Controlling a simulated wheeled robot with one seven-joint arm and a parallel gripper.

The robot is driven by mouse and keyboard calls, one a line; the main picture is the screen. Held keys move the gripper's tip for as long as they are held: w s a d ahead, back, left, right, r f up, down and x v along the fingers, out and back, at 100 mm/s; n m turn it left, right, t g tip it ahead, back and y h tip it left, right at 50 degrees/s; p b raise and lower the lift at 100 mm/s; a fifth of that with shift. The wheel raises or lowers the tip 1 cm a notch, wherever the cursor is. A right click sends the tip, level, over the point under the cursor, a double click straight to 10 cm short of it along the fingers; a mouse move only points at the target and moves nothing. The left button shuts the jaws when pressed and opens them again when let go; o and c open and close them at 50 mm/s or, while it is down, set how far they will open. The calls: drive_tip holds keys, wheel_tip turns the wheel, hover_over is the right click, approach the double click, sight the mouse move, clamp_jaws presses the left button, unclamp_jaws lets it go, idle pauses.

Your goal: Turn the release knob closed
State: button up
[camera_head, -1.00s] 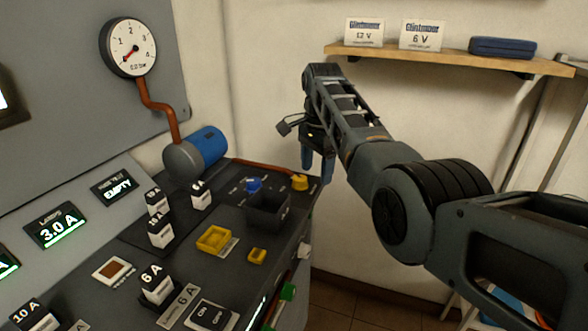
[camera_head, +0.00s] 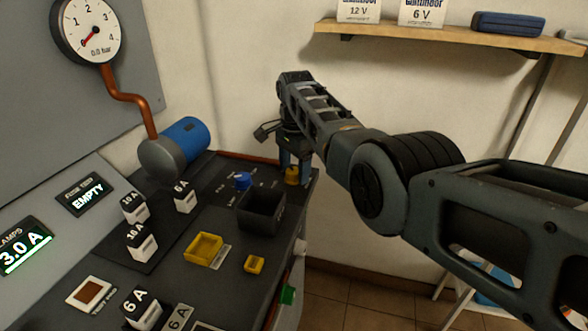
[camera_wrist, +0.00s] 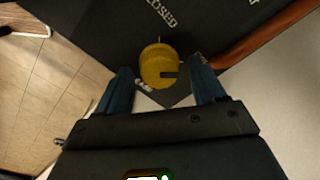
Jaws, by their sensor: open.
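The yellow release knob (camera_head: 292,176) sits at the far right corner of the dark bench top. In the wrist view the knob (camera_wrist: 157,62) is round, with a dark notch pointing right. White lettering reading CLOSED lies beyond it, and a second label, partly hidden, lies below it. My gripper (camera_head: 294,168) points down over the knob. In the wrist view its two blue fingers (camera_wrist: 161,72) are open, one on each side of the knob. I see gaps between the knob and both fingers.
A copper pipe (camera_wrist: 262,38) runs close beside my right finger in the wrist view. A pressure gauge (camera_head: 92,30) hangs on the panel. The wall shelf (camera_head: 450,40) is behind my arm.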

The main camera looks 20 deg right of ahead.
drive_tip(key=shift+f, duration=0.3)
drive_tip(key=c, duration=1.1)
drive_tip(key=shift+o, duration=0.2)
